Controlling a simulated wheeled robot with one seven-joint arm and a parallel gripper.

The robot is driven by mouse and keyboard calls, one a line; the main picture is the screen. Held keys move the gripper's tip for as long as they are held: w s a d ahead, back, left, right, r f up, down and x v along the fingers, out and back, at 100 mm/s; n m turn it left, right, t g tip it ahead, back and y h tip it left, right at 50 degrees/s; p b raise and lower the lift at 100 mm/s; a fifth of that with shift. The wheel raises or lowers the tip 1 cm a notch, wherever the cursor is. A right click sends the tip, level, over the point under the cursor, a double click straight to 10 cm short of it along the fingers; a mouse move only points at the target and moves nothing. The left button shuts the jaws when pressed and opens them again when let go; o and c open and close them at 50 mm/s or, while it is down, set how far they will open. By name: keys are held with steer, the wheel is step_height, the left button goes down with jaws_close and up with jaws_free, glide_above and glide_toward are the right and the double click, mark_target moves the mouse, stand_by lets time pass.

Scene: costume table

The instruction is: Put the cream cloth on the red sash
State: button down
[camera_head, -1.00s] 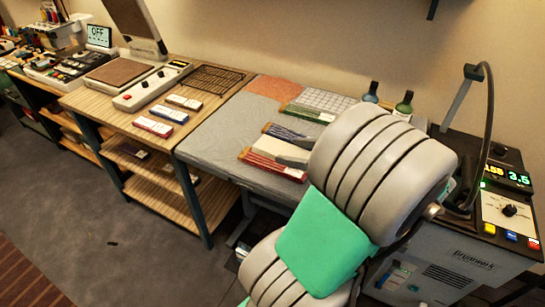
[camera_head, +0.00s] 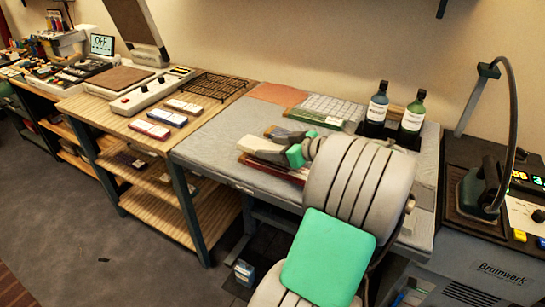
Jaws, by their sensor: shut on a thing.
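My gripper (camera_head: 270,143) is over the front middle of the grey table, its dark fingers pointing left. It is shut on the cream cloth (camera_head: 254,146), a pale strip showing at and between the fingertips. The red sash (camera_head: 284,171) lies on the table right below, a red band showing under the fingers and cloth. The fingers and my arm hide part of the sash and cloth. I cannot tell whether the cloth touches the sash or hangs just above it.
A green folded piece (camera_head: 315,118) lies behind the gripper, near a checked pale cloth (camera_head: 334,107) and an orange cloth (camera_head: 281,94). Two bottles (camera_head: 377,106) (camera_head: 412,120) stand at the back right. A wooden table (camera_head: 125,108) with small labelled boxes (camera_head: 167,117) stands left.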

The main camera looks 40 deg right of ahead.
steer(key=shift+f, duration=1.5)
steer(key=shift+f, duration=0.1)
steer(key=shift+c, duration=1.9)
jaws_free()
steer(key=shift+s+r, duration=0.15)
steer(key=shift+r, duration=0.05)
steer(key=p+v, duration=0.1)
steer(key=v, duration=1)
steer(key=shift+r+p, duration=0.2)
steer(key=shift+p, duration=0.2)
steer(key=shift+s+d, duration=0.1)
steer(key=shift+s, duration=0.3)
